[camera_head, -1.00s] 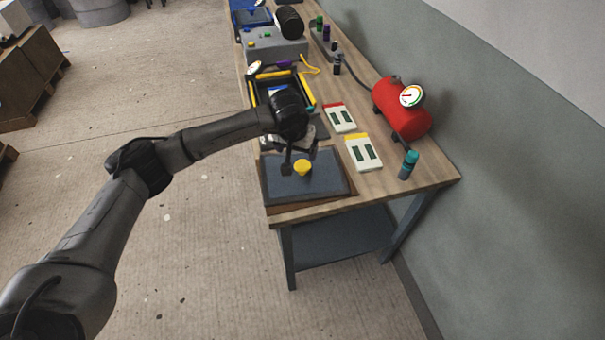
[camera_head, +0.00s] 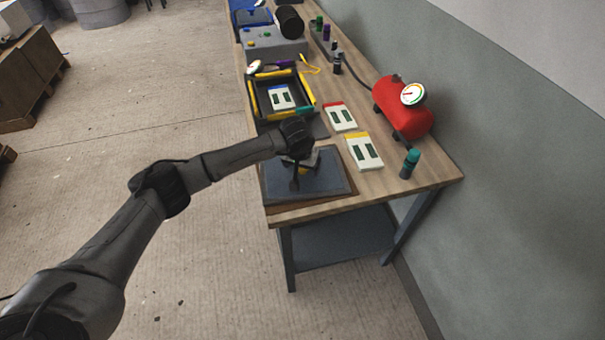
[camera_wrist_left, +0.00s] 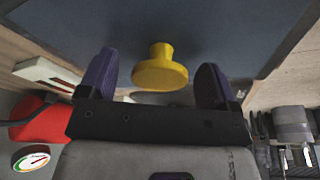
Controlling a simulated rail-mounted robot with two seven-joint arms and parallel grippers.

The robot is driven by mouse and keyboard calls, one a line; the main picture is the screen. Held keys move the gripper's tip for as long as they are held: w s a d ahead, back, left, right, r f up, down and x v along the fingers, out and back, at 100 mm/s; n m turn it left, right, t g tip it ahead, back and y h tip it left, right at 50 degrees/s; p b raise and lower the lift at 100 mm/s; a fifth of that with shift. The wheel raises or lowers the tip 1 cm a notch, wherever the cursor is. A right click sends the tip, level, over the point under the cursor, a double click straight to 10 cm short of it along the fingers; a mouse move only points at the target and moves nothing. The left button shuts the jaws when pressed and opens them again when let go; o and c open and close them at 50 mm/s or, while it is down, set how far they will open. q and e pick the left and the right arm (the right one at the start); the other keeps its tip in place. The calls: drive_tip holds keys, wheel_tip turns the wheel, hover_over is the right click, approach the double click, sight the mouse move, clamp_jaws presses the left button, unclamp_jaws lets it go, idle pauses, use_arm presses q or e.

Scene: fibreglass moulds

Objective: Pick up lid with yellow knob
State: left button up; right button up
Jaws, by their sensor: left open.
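The dark grey lid (camera_head: 325,185) lies flat on the near end of the workbench. In the left wrist view its yellow knob (camera_wrist_left: 160,70) stands up from the lid surface (camera_wrist_left: 215,30). My left gripper (camera_head: 300,180) is over the lid and hides most of the knob in the head view. In the left wrist view my left gripper (camera_wrist_left: 158,82) is open, with one dark finger on each side of the knob and a gap on both sides. My right gripper is not in view.
A mould with yellow-edged walls (camera_head: 314,88) stands behind the lid. White cards, one red-topped (camera_head: 340,117) and one yellow-topped (camera_head: 363,152), lie to the right. A teal-capped bottle (camera_head: 410,163) and a red tank (camera_head: 402,108) stand near the wall. Floor left of the bench (camera_head: 227,187) is clear.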

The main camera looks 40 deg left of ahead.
use_arm(q)
drive_tip(key=shift+f, duration=0.2)
drive_tip(key=shift+c, duration=0.3)
drive_tip(key=shift+r, duration=0.1)
drive_tip(key=c, duration=1.2)
